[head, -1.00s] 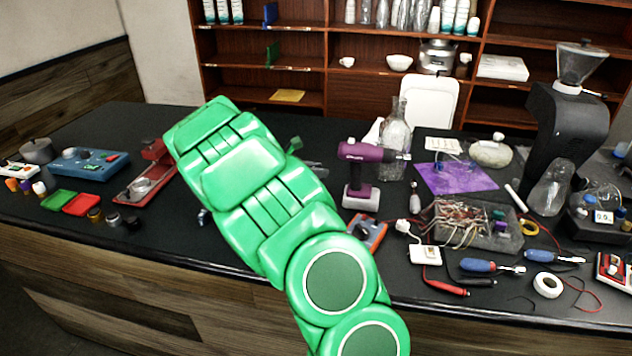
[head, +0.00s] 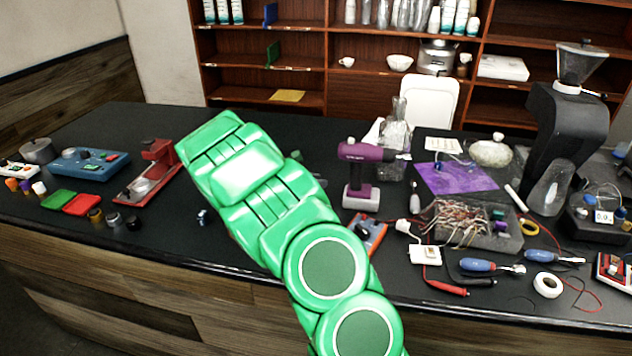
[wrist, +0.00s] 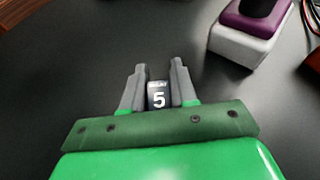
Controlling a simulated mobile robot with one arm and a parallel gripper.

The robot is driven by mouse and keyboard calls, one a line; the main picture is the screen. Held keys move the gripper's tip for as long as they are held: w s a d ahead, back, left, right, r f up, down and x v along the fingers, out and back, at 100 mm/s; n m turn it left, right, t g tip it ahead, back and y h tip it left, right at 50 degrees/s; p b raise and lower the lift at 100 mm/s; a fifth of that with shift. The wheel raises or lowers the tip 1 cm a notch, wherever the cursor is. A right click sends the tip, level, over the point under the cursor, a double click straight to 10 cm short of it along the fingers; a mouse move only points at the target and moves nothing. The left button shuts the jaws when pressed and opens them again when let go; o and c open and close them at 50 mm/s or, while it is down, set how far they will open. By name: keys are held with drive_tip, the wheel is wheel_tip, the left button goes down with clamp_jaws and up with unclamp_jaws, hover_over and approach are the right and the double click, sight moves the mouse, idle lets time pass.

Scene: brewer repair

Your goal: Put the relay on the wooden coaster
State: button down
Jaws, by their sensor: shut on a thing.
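In the wrist view my gripper (wrist: 157,84) is shut on the relay (wrist: 158,97), a small dark block with a white "5" on its face. The relay sits between the two grey fingers, above or near the black counter; I cannot tell the height. In the head view my green arm hides the fingers and the relay. I cannot make out a wooden coaster in either view.
The purple drill (head: 361,175) stands right of my arm; its pale base (wrist: 240,44) shows in the wrist view. A red stand (head: 150,175) is to the left. A parts tray (head: 476,243) and screwdrivers (head: 478,265) lie right. The counter around my gripper looks bare.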

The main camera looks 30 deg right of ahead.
drive_tip(key=shift+f, duration=0.1)
drive_tip(key=c, duration=0.9)
unclamp_jaws()
drive_tip(key=shift+a+r, duration=0.25)
drive_tip(key=shift+a, duration=0.1)
drive_tip(key=v, duration=1.1)
drive_tip(key=shift+a+r, duration=0.1)
